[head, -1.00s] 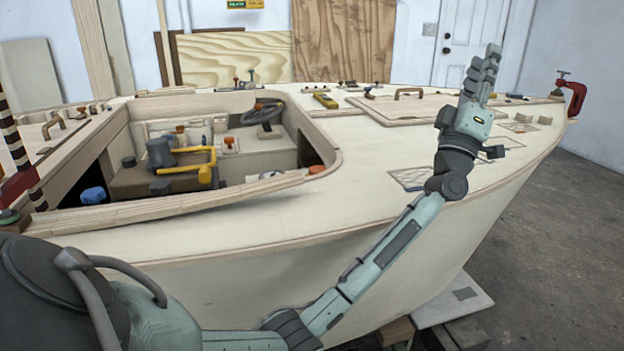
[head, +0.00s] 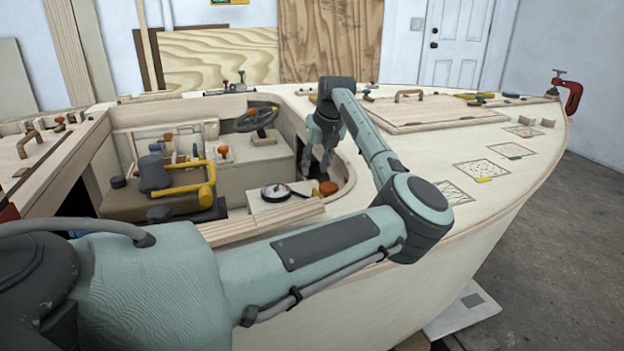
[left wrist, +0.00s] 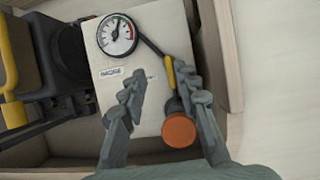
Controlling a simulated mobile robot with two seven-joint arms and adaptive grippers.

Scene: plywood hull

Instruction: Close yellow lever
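In the left wrist view a small yellow lever (left wrist: 169,73) sits on a pale box, with an orange round knob (left wrist: 179,130) below it in the picture. My left gripper (left wrist: 161,80) is open, its fingers spread on either side of the lever; the right finger is closer to it. I cannot tell if it touches. In the head view my left gripper (head: 318,165) reaches down into the cockpit, beside the orange knob (head: 328,188); the small lever does not show clearly there. My right gripper is not in view.
A dial gauge (head: 275,192) sits on the pale box left of the gripper. A larger bent yellow handle (head: 190,184) is farther left, and a steering wheel (head: 257,118) is behind. The cockpit's wooden rim (head: 348,178) is close on the right.

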